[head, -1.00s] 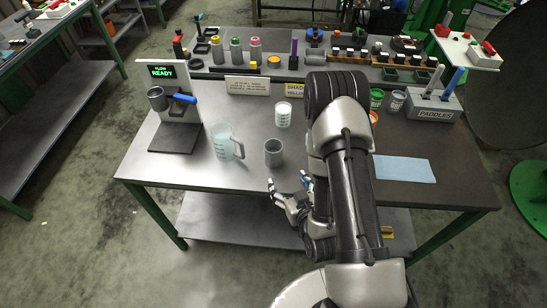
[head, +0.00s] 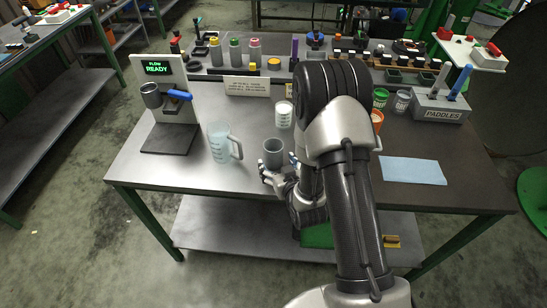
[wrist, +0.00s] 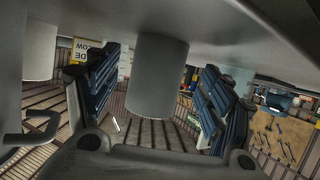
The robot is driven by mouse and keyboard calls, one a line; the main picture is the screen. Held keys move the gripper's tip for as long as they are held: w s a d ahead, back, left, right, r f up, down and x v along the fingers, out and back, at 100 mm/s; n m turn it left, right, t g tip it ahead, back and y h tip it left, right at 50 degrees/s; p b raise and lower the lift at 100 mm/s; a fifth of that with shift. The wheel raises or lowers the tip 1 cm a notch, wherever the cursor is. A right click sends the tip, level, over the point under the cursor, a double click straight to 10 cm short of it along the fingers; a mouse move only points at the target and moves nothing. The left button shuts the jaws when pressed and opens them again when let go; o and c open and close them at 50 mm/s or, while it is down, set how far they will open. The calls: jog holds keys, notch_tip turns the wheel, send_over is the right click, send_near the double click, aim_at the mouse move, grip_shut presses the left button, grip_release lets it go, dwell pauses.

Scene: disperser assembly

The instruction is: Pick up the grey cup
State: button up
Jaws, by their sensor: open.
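The grey cup (head: 273,153) stands upright near the front edge of the table, right of the clear jug. My gripper (head: 279,174) is at its near side, low by the table edge. In the wrist view, which looks upside down, the grey cup (wrist: 157,75) lies between the two blue-padded fingers of my open gripper (wrist: 160,98). A gap shows between the cup and each finger, and I cannot tell how deep it sits between them. My arm hides part of the table right of the cup.
A clear jug (head: 220,144) with a handle stands left of the cup, and a white-filled beaker (head: 284,115) behind it. A dispenser stand (head: 172,107) reading "FLOW READY" is at the left. A blue cloth (head: 412,171) lies at the right. The front left of the table is clear.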

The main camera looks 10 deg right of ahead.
aim_at(276, 161)
jog(key=b+x, duration=0.1)
jog(key=x, duration=0.3)
jog(key=shift+w+r, duration=0.15)
jog(key=shift+w, duration=0.05)
jog(key=shift+c, duration=0.3)
jog(key=c, duration=1.1)
jog(key=shift+c, duration=0.2)
